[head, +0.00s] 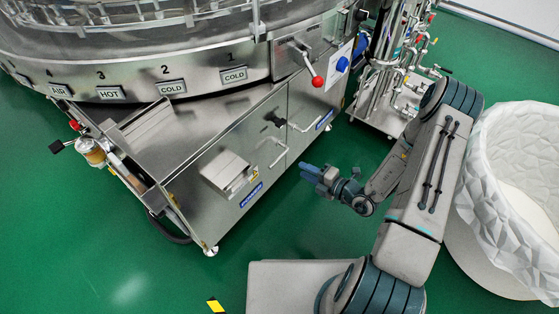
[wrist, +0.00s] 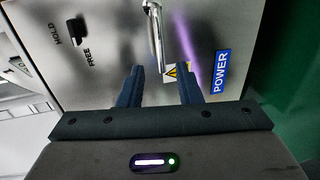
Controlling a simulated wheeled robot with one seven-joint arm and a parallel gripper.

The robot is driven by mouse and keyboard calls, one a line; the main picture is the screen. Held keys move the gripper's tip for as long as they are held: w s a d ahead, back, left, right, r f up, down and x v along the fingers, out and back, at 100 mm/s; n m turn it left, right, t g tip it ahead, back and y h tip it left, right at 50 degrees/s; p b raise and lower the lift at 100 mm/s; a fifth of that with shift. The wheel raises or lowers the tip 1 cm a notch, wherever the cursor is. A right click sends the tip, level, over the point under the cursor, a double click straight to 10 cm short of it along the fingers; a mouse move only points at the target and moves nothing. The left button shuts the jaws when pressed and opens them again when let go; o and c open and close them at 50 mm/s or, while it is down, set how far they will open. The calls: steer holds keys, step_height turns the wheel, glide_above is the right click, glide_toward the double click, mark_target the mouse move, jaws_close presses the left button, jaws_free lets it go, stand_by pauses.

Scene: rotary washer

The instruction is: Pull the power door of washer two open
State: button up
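The power door (head: 235,165) is a steel panel on the washer's lower cabinet, with a blue label. It looks shut. Its bar handle (head: 277,153) is at the panel's right side. In the wrist view the door (wrist: 110,75) fills much of the picture, with the handle (wrist: 155,35) at upper middle and the POWER label (wrist: 220,72) at right. My gripper (head: 312,172) is in front of the cabinet, to the right of and below the handle. In the wrist view my gripper (wrist: 161,75) is open and empty, with the handle beyond the fingertips, apparently not touching.
A black HOLD/FREE knob (wrist: 76,30) sits near the handle. A second cabinet door with a handle (head: 304,125) is to the right. A box (head: 228,174) juts from the panel. A white lined bin (head: 510,190) stands at right. Green floor (head: 120,250) is clear at lower left.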

mark_target(279, 157)
steer(key=b+x, duration=0.3)
steer(key=x, duration=0.8)
steer(key=shift+w+a+f+b, duration=0.1)
steer(key=shift+w+a+b, duration=0.05)
steer(key=shift+a+b, duration=0.2)
jaws_close()
